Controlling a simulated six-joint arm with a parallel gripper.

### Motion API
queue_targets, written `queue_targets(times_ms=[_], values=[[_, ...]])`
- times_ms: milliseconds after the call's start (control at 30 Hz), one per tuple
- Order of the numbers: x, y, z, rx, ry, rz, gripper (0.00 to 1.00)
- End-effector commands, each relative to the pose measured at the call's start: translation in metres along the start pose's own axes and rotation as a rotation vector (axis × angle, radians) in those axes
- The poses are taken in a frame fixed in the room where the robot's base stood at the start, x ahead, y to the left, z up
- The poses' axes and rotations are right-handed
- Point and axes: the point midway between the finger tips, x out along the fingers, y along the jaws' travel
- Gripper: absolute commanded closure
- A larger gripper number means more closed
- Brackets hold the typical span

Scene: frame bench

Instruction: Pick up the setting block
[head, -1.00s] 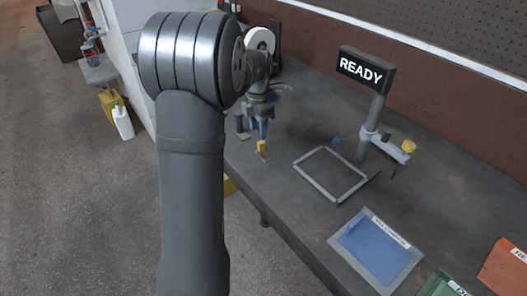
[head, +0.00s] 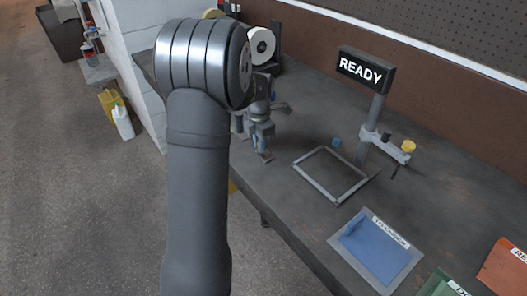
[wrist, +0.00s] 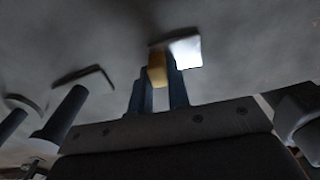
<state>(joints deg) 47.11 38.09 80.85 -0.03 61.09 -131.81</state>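The setting block is most likely the small yellow block (wrist: 157,70), which shows between my two blue fingers in the wrist view. A bright pale plate (wrist: 187,52) lies at the right finger's tip. My gripper (head: 264,154) points down at the bench's near left edge in the head view, low over the block's spot. The block's yellow part is hidden there behind my gripper. In the wrist view the fingers stand on either side of the block with little gap. I cannot tell whether they press on it.
A grey square frame (head: 347,197) lies flat on the bench right of my gripper. Beyond it stands a post with a READY sign (head: 364,69) and a side arm with a yellow knob (head: 409,146). A blue tray (head: 341,264) is nearer. Dark posts (wrist: 66,112) stand left in the wrist view.

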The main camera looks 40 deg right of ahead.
Motion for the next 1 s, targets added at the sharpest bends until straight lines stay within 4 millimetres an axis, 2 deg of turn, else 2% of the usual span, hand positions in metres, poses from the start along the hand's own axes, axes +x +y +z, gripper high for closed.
queue_targets(times_ms=[467, 567, 733, 1000], values=[[-0.006, 0.0, 0.0, 0.0, -0.001, 0.001, 1.0], [-0.017, 0.0, 0.0, 0.0, -0.002, 0.003, 1.0], [-0.046, -0.001, 0.001, 0.0, -0.003, 0.004, 1.0], [-0.081, -0.063, 0.022, 0.005, -0.003, 0.003, 1.0]])
